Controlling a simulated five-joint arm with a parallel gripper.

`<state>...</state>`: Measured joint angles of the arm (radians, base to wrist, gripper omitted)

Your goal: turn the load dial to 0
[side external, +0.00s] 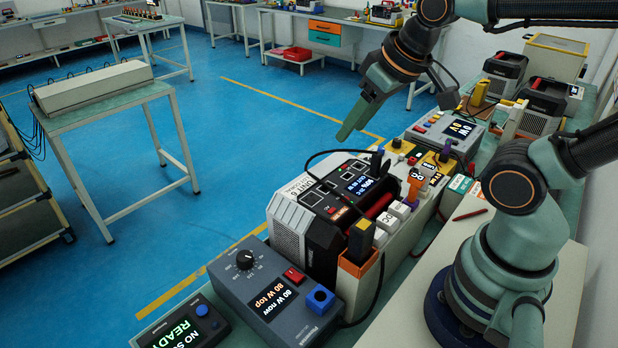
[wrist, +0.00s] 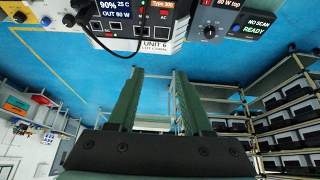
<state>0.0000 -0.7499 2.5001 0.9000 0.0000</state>
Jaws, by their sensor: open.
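The load dial is a black round knob (side external: 245,260) on top of a blue-grey load box (side external: 262,318) at the front of the bench. It also shows in the wrist view (wrist: 210,31) at the upper right. The box's display (side external: 276,300) reads "80 W now" and "80 W top", so the dial is not at 0. Its pointer is too small to read. My gripper (side external: 346,128) hangs in the air above and behind the box, well apart from the dial. In the wrist view its two green fingers (wrist: 156,84) are parted with nothing between them.
A power unit (side external: 335,210) with a lit screen stands between my gripper and the load box. A red switch (side external: 294,275) and blue socket (side external: 320,298) sit near the dial. A scanner (side external: 183,328) reading "READY" is beside the box. Black cables cross the bench.

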